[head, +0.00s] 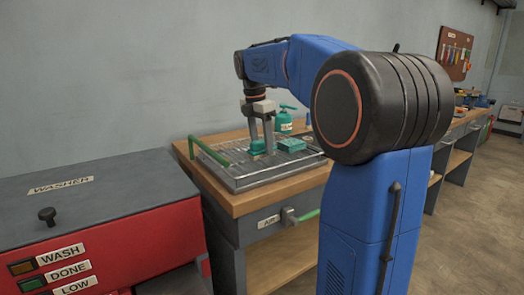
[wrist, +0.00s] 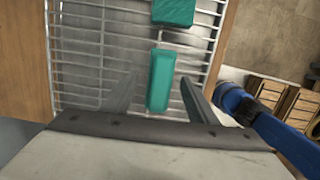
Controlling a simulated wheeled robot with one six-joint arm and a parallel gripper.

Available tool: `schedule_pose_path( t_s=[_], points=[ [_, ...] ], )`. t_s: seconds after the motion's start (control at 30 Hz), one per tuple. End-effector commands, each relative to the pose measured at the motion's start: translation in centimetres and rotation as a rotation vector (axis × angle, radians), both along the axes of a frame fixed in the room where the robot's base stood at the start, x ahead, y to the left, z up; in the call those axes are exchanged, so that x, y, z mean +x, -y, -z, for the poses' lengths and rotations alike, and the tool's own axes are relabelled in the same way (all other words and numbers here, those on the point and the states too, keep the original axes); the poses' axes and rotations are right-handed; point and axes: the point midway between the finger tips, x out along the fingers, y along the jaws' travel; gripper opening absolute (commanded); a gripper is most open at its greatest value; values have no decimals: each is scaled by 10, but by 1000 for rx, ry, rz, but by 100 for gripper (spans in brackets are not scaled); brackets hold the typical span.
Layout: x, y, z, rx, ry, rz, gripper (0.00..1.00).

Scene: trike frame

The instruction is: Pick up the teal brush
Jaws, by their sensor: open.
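A long teal piece with bevelled edges, which looks like the teal brush (wrist: 160,80), lies on a wire rack (wrist: 75,45) in the wrist view. In the head view the brush (head: 257,147) shows beside my fingers, partly hidden by them. My gripper (head: 261,146) points down at it. In the wrist view my gripper (wrist: 158,95) is open, with one finger on each side of the brush and a gap to each. A second teal block (wrist: 173,12) lies beyond it, also seen in the head view (head: 292,145). Bristles cannot be made out.
A teal pump bottle (head: 284,123) stands behind the rack. A green bar (head: 208,152) runs along the rack's left side. The wooden bench top (head: 240,202) has a bare front strip. A red and grey washer (head: 95,230) stands at left.

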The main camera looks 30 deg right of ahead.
Motion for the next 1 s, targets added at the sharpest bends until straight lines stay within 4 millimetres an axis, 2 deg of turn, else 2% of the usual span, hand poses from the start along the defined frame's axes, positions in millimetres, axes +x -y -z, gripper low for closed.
schedule_pose_path(
  t_s=[0.1,0.33,0.37,0.53,0.57,0.87,1.0],
  points=[
    [0,1,8,0,1,0,53],
    [0,1,9,0,1,0,53],
    [0,1,9,0,1,0,51],
    [0,1,8,0,1,0,10],
    [0,1,8,0,1,0,8],
    [0,1,6,-1,2,0,8],
    [1,1,-9,-1,3,0,8]
  ],
)
